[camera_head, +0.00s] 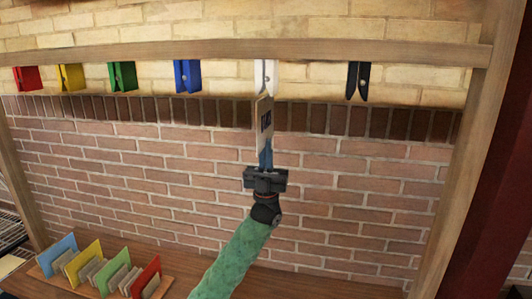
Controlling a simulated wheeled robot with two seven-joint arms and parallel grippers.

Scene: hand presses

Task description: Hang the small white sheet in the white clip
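The white clip (265,76) hangs from the wooden rail, between the blue and black clips. The small white sheet (259,132), with a dark mark on its face, is upright and turned partly edge-on just under this clip. Its top edge meets the clip's lower end in the picture; I cannot tell whether it sits between the jaws. My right gripper is not in view.
Red (27,78), yellow (71,77), green (122,75), blue (188,76) and black (358,80) clips hang on the wooden rail (420,53). A holder with coloured dividers and small sheets (106,276) stands at lower left. Posts flank the rail; a brick wall is behind.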

